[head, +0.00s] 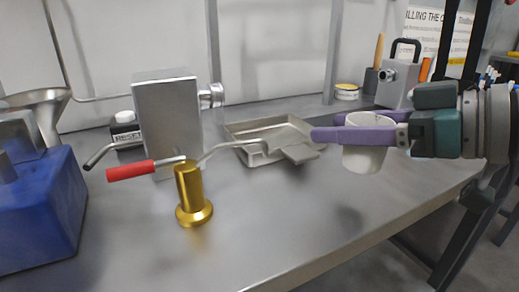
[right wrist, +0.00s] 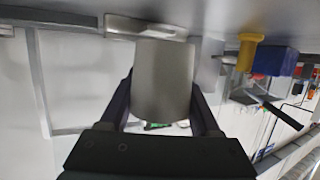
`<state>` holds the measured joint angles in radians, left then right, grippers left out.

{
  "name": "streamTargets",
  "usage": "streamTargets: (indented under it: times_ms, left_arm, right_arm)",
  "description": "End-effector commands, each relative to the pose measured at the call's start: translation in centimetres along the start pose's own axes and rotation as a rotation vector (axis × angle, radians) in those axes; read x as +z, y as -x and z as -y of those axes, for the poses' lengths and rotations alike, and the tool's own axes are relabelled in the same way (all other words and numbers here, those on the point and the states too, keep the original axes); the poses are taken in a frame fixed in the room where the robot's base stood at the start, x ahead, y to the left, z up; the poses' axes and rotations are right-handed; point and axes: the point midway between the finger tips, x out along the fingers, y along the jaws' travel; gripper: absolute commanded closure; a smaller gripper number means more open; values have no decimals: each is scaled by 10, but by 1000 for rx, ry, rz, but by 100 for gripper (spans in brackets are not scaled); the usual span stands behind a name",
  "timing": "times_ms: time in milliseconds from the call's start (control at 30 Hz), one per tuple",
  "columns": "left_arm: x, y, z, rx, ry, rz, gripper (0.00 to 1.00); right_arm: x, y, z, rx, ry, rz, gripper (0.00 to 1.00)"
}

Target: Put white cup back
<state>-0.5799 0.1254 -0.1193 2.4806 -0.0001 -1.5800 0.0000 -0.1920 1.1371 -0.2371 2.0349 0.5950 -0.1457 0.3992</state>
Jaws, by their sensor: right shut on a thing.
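The white cup (head: 365,158) is between the purple fingers of my right gripper (head: 326,127), which is shut on it. It hangs upright above the right part of the metal bench, with a soft dark shadow on the bench below it. In the right wrist view the cup (right wrist: 163,85) fills the space between the two dark fingers (right wrist: 160,100). Its upper part is partly hidden by the fingers in the head view. My left gripper is not in view.
A shallow metal tray (head: 240,130) lies left of the cup. A gold tamper-like piece (head: 192,195), a red-handled tool (head: 130,171), a grey metal box (head: 168,120) and a blue box (head: 40,215) stand further left. A grey device (head: 396,85) stands behind. The bench front is clear.

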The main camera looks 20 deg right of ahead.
Motion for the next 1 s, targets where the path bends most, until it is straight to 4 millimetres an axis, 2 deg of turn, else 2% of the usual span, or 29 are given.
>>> streamTargets:
  times_ms: [267, 667, 700, 933, 1000]
  left_arm:
    - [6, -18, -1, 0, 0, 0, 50]
    - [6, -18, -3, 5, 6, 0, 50]
    - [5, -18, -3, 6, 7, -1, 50]
    - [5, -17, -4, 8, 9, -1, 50]
    - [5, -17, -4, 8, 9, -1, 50]
  right_arm:
    - [39, -12, 0, 0, -2, 1, 89]
    - [43, -14, 0, 0, -1, 0, 89]
    - [43, -13, 0, 0, -1, 0, 33]
    - [42, -13, 0, 0, -1, 1, 7]
    - [42, -13, 0, 0, -1, 1, 7]
